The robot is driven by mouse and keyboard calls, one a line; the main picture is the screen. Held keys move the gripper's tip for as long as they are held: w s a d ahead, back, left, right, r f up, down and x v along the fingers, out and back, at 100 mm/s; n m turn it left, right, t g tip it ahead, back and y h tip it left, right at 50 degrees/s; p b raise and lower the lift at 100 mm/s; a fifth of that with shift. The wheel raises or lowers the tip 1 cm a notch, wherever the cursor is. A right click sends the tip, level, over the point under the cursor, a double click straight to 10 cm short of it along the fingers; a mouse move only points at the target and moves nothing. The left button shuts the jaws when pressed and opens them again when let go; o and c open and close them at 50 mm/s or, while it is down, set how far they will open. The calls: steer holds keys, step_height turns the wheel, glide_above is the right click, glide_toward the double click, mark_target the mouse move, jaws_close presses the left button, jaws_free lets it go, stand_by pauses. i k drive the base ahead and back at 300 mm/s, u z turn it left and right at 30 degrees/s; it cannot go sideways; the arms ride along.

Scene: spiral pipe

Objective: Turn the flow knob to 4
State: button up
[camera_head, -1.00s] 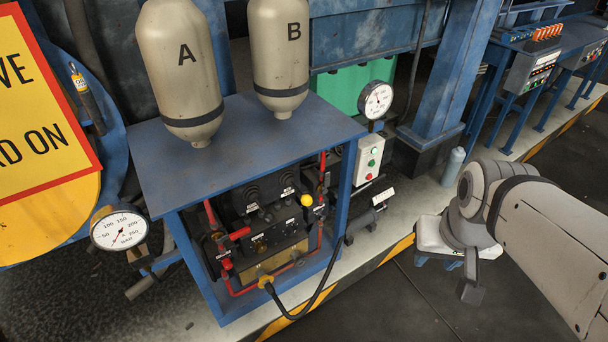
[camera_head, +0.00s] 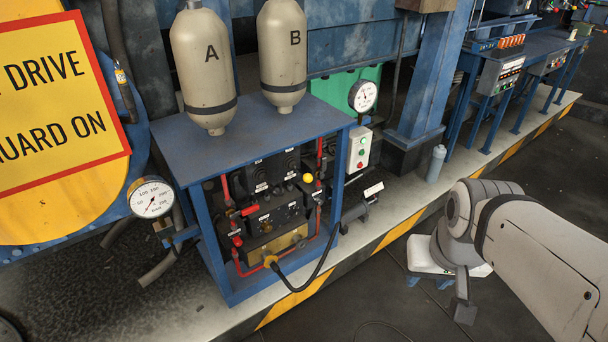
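The control panel (camera_head: 268,212) sits inside a blue frame under a blue top. Two round black knobs with white labels are in its upper part, one at left (camera_head: 256,172) and one at right (camera_head: 290,160). The labels and dial numbers are too small to read, so I cannot tell which is the flow knob or its setting. My arm reaches in from the right. A small dark part at its end, probably my gripper (camera_head: 465,311), hangs low over the floor, well right of the panel and apart from it. Its fingers cannot be made out.
A yellow-tipped lever (camera_head: 308,178), red pipes and a black hose (camera_head: 318,270) are at the panel. Tanks A (camera_head: 204,75) and B (camera_head: 284,55) stand on the top (camera_head: 240,140). A white-topped stool (camera_head: 425,256) is by my arm.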

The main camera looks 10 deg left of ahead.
mark_target(294, 214)
steer(key=z, duration=0.15)
steer(key=i, duration=0.9)
steer(key=u, duration=0.05)
